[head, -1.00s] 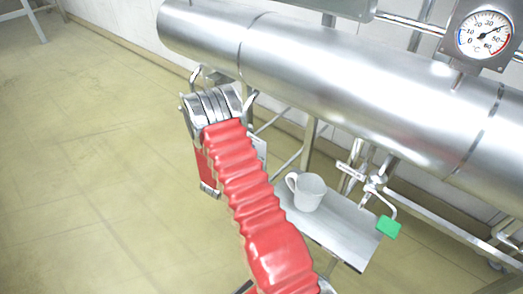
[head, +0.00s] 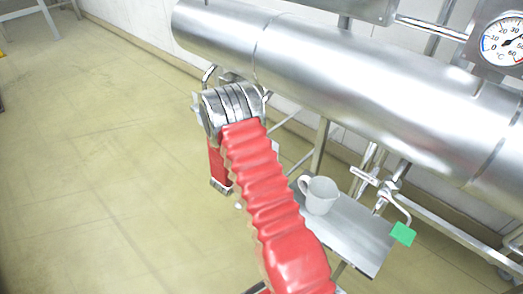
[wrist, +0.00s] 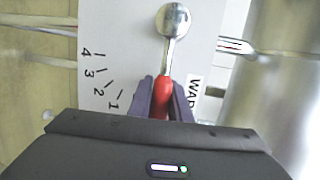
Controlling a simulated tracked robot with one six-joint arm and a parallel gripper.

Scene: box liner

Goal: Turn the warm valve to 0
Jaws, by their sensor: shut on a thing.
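In the wrist view, a white valve plate (wrist: 120,30) carries a printed scale with 4, 3, 2 and 1 down its left side. A partly hidden label (wrist: 194,92) reading "WAR" is at the right. A metal lever with a round silver knob (wrist: 173,20) and a red grip (wrist: 163,95) runs down from the knob. My gripper (wrist: 163,98) has its dark purple fingers shut around the red grip. The grip points down the picture, past the 1 mark. Any 0 mark is hidden behind my gripper.
A dial thermometer (head: 503,38) is at top right. A white mug (head: 320,196) stands on a small metal shelf (head: 355,235). Open floor lies left.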

